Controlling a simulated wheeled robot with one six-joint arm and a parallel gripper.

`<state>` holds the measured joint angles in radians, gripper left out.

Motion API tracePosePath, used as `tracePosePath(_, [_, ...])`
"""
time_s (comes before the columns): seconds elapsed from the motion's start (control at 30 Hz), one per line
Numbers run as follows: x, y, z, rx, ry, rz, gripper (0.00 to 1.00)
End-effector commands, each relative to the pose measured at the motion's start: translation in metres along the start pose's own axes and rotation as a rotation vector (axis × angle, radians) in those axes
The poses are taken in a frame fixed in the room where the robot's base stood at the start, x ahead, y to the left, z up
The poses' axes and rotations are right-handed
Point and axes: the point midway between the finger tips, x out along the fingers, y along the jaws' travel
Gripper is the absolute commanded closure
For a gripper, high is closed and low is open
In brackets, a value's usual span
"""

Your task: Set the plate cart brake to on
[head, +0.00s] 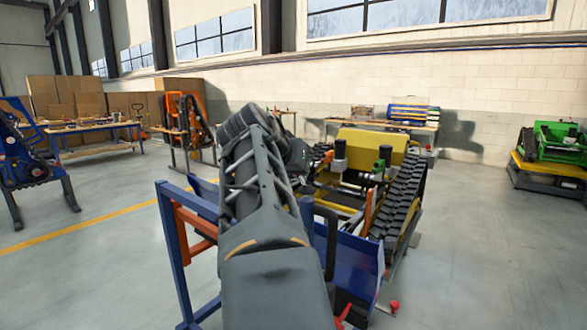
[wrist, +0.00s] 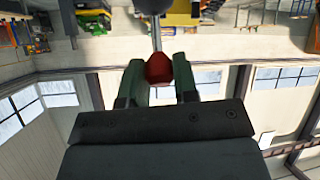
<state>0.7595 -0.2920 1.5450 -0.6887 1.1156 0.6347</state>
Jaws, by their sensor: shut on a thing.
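In the wrist view, which is upside down, my gripper (wrist: 159,76) is shut with its two green-grey fingers on either side of a red knob (wrist: 158,66). A thin grey rod (wrist: 157,35) runs from the knob to a dark round part at the top edge. I cannot tell from the pictures which lever this is or its brake position. In the head view my arm fills the middle and hides the gripper. A tracked carrier with a yellow body (head: 372,148) and black tracks stands behind it. A blue panel (head: 358,262) stands at its near side.
A red ball knob (head: 394,306) sits low by the blue panel. A blue and orange frame (head: 170,250) stands left of my arm. A green carrier (head: 553,145) is at far right, a workbench (head: 100,127) at far left. The floor on the right is clear.

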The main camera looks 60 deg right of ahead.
Motion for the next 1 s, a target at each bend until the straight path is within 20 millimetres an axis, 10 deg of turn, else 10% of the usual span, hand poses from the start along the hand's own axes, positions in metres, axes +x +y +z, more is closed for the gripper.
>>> tracePosePath(0.07, [0.0, 0.001, -0.001, -0.002, 0.002, 0.002, 1.0])
tracePosePath(0.1, [0.0, 0.001, -0.001, -0.002, 0.002, 0.002, 0.7])
tracePosePath(0.33, [-0.001, -0.001, 0.0, -0.003, 0.002, -0.001, 0.47])
tracePosePath(0.67, [-0.005, -0.001, -0.001, -0.003, 0.003, -0.004, 0.47])
tracePosePath(1.0, [-0.066, -0.002, -0.001, -0.005, 0.004, -0.008, 0.47])
